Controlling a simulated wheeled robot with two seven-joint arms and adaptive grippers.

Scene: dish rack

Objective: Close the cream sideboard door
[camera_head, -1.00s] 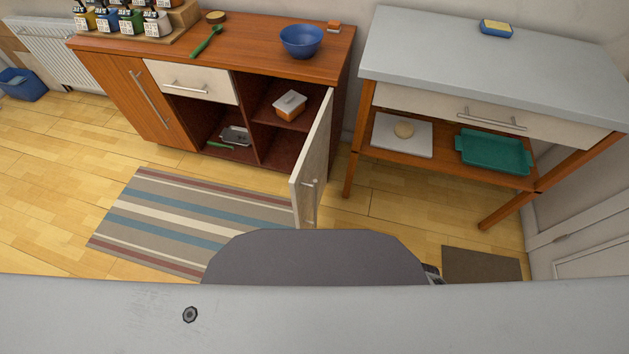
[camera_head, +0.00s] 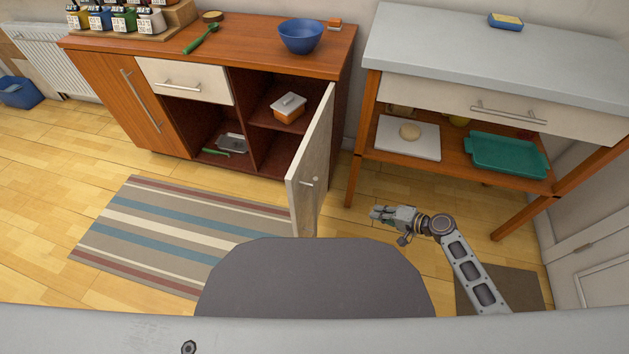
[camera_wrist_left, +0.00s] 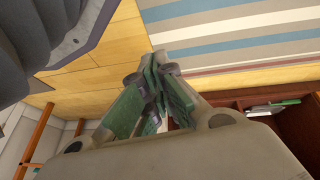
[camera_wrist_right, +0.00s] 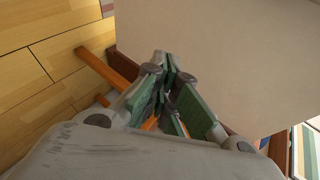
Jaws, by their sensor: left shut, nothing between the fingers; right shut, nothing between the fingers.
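The cream sideboard door (camera_head: 313,165) stands wide open at the right end of the wooden sideboard (camera_head: 225,60), swung out toward me. In the right wrist view a broad pale panel, seemingly the door (camera_wrist_right: 215,50), fills the area beyond the shut fingers (camera_wrist_right: 165,62). My left gripper (camera_wrist_left: 158,68) is shut and empty in the left wrist view; the head view does not show it.
A grey-topped side table (camera_head: 480,60) stands right of the sideboard, its front leg (camera_head: 354,180) near my right gripper. A striped rug (camera_head: 180,230) lies before the sideboard. The open compartment holds a lidded container (camera_head: 288,108). A blue bowl (camera_head: 300,36) sits on top.

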